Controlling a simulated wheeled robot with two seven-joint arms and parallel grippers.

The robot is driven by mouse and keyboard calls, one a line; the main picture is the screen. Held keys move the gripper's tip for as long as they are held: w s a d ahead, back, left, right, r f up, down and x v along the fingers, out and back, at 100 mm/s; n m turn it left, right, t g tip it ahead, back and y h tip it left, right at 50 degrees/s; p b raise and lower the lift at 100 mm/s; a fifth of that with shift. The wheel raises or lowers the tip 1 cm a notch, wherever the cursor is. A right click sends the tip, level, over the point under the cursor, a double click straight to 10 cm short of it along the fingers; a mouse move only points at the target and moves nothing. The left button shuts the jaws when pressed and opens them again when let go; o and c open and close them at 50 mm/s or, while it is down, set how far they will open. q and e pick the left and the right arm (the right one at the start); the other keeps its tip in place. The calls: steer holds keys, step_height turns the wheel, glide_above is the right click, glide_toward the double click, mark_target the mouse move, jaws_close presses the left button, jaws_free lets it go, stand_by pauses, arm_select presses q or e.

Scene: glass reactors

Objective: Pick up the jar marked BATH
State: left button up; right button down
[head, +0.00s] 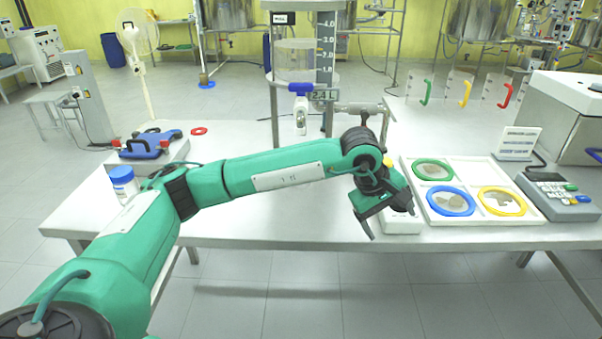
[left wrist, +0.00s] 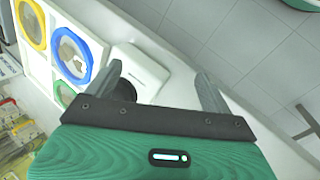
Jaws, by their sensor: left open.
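A small white jar with a blue lid (head: 123,182) stands upright at the left end of the white table, partly behind my left arm. Any lettering on it is too small to read, so I cannot tell if it says BATH. My left gripper (head: 388,222) is open, pointing down over the right half of the table near its front edge, far to the right of the jar. In the left wrist view my open fingers (left wrist: 160,88) have no jar between them. My right gripper is not in view.
A white block (head: 402,224) with a dark round part lies by my left gripper. A white tray (head: 478,217) with green, blue and yellow rings and a keypad device (head: 560,195) are at right. A blue clamp-like tool (head: 146,145) sits behind the jar.

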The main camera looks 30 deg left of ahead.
arm_select(q)
steer(key=w+a+r+y, duration=0.1)
steer(key=a+r+y, duration=0.2)
steer(key=a, duration=0.4)
steer(key=w+a+r+n+y, duration=0.1)
steer(key=a+r+y, duration=0.25)
steer(key=a, duration=0.35)
steer(key=w+a+r+y, duration=0.2)
steer(key=a+r+y, duration=0.1)
steer(key=a, duration=0.4)
steer(key=shift+t, duration=0.3)
steer(key=x, duration=0.7)
steer(key=shift+s+a+f, duration=0.1)
steer(key=shift+a+f, duration=0.15)
steer(key=x, duration=0.5)
steer(key=shift+s+a+f, duration=0.2)
steer(key=shift+s+f, duration=0.1)
steer(key=shift+f, duration=0.05)
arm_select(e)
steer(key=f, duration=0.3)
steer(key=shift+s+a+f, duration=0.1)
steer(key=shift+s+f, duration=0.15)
arm_select(q)
steer(key=shift+c, duration=1.3)
steer(key=c, duration=1)
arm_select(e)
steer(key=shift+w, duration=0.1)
arm_select(q)
steer(key=shift+r+p, duration=0.25)
steer(key=shift+p, duration=0.1)
